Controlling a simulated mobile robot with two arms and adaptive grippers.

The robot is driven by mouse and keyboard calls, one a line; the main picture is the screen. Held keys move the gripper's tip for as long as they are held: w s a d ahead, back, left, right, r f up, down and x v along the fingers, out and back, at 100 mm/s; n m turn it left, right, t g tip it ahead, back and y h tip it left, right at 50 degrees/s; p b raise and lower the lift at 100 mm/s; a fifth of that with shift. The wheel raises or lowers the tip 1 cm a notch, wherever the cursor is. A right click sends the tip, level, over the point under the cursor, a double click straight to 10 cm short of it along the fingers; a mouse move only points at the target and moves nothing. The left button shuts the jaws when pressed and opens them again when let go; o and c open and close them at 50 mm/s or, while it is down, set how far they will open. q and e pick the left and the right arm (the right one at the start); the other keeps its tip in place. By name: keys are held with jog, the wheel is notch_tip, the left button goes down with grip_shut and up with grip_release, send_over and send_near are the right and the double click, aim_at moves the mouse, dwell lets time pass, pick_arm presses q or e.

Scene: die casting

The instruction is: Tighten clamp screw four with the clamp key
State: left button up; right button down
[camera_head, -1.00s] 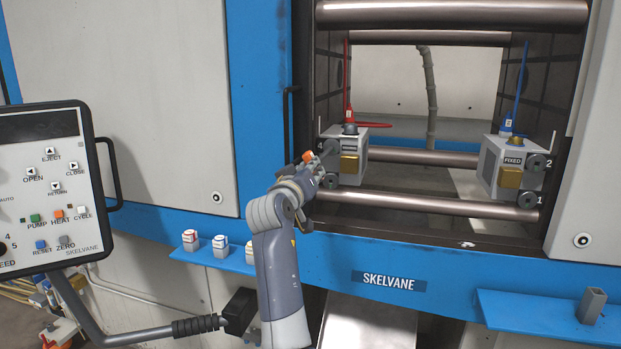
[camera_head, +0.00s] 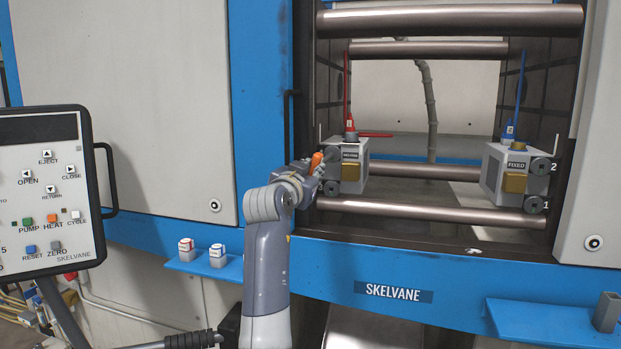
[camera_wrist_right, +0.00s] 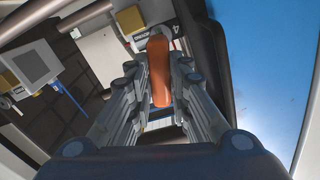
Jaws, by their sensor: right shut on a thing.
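My right gripper (camera_head: 312,178) is shut on the orange-handled clamp key (camera_head: 316,163), at the left side of the machine opening. In the right wrist view the orange handle (camera_wrist_right: 160,75) lies between the fingers. The key's far end is hidden. Just beyond stands the moving die half (camera_head: 352,172), with a round clamp (camera_head: 331,188) low on its left face. In the right wrist view a mark "4" shows beside the handle's far end. I cannot tell whether the key sits on screw four. My left gripper is not in view.
The fixed die half (camera_head: 508,172) with clamps 1 and 2 stands at the right of the opening. Steel tie bars (camera_head: 430,212) cross the opening. A control panel (camera_head: 45,190) stands at left. Blue shelves (camera_head: 205,264) run along the front, one with a grey holder (camera_head: 606,312) at right.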

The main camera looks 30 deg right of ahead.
jog(key=shift+n+p, duration=0.6)
jog(key=shift+p, duration=0.05)
jog(key=shift+s+a, duration=0.1)
jog(key=shift+s+a, duration=0.1)
jog(key=shift+a, duration=0.05)
jog(key=shift+b+v, duration=0.35)
jog(key=shift+v, duration=0.8)
